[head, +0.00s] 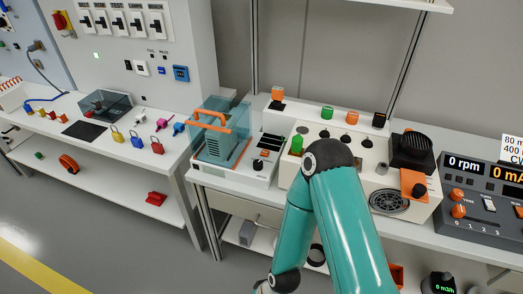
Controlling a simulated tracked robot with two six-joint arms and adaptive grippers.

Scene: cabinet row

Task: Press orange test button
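Several orange parts show in the head view, and no label marks one as the test button. An orange cap (278,92) stands on the raised back ledge of the middle bench. An orange knob (459,211) is on the grey meter unit (480,190) at the right. A teal arm of mine bends in front of the white panel unit and hides part of it. Neither gripper is in view; the arm's lower end runs out at the bottom edge.
A clear teal-tinted box with an orange handle (211,121) stands left of the arm. A black device (411,153) and a round drain grille (389,202) are to its right. Padlocks (137,141) lie on the left bench. Grey floor is clear at lower left.

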